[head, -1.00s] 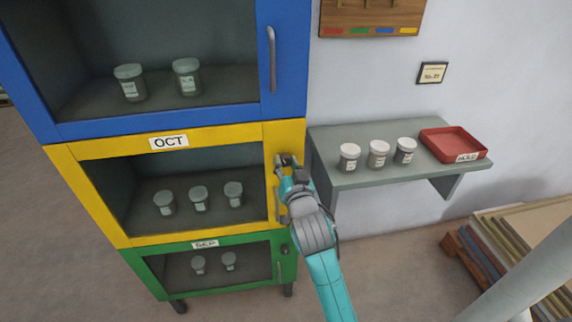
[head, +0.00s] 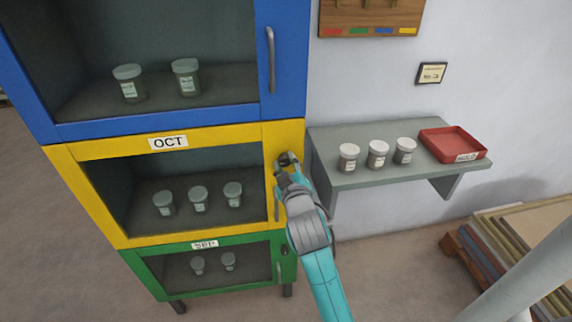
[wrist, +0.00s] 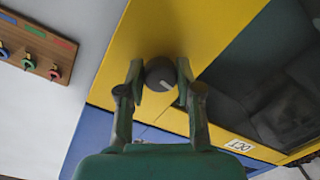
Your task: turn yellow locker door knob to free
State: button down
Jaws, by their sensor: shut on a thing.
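The yellow locker door (head: 285,133) is the middle one of the stack, with a dark window and several jars behind it. Its dark round knob (wrist: 160,74) shows in the wrist view between my two fingers, with a pale mark on its face. My gripper (head: 287,162) is at the knob, at the right side of the yellow door in the head view. The gripper (wrist: 158,84) is shut on the knob, one finger on each side. In the head view the fingers hide much of the knob. A door handle (head: 277,205) is just below it, partly behind my gripper.
A blue locker (head: 285,60) is above and a green locker (head: 210,287) below. A grey wall shelf (head: 345,180) at the right holds several white-lidded jars and a red tray (head: 452,148). A board with coloured hooks (wrist: 38,45) hangs on the wall.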

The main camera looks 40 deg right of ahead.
jog(key=shift+n, duration=0.8)
jog(key=c, duration=0.8)
grip_release()
jog(key=shift+o, duration=0.2)
jog(key=v, duration=0.7)
jog(key=shift+s+a, duration=0.2)
